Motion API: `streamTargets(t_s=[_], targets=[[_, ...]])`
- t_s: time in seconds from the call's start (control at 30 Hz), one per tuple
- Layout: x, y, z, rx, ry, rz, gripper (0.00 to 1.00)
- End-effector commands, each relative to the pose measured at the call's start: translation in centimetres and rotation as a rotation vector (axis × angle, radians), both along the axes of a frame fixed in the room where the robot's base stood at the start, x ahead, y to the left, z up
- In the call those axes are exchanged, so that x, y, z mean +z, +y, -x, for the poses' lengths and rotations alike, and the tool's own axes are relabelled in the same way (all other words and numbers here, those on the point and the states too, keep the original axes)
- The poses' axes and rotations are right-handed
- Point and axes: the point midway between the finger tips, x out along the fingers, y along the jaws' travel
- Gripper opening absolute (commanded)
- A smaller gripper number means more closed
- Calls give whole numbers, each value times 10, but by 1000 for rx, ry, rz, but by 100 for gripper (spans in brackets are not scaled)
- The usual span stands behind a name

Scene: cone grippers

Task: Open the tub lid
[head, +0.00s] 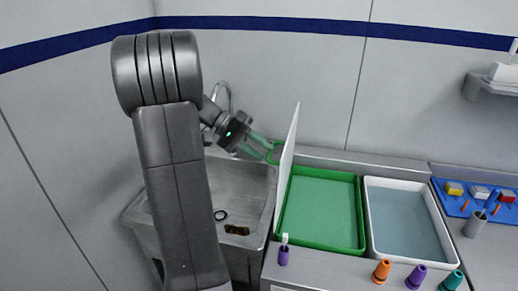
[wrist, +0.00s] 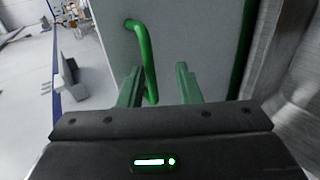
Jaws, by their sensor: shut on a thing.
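The green tub (head: 321,212) stands on the counter, its inside showing pale green. Its lid (head: 288,165) stands nearly upright along the tub's left side, seen almost edge-on in the head view. In the wrist view the lid's grey face (wrist: 195,38) fills the middle. A green bar handle (wrist: 145,58) sticks out from that face. My gripper (head: 266,148) is on the left of the lid, shut on the handle. The wrist view shows the handle's lower end between my two green fingers (wrist: 159,86).
A sink (head: 245,185) with a dark ring and a brown item lies left of the tub. A white basin (head: 408,222) of bluish water is to its right. Orange (head: 382,271), purple (head: 416,276) and teal cones stand in front. A purple-based brush (head: 283,252) stands near the tub's front left corner.

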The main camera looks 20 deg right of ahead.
Motion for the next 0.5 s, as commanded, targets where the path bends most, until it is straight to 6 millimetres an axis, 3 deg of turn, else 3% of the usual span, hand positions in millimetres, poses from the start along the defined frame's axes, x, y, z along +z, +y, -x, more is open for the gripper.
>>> streamTargets(t_s=[0.03, 0.23, 0.27, 0.5], targets=[[-20, 2, 4, -10, 17, -32, 0], [-20, 1, 4, -12, 17, -32, 0], [-20, 1, 4, -12, 17, -32, 33], [-17, 1, 4, -11, 15, -29, 33]])
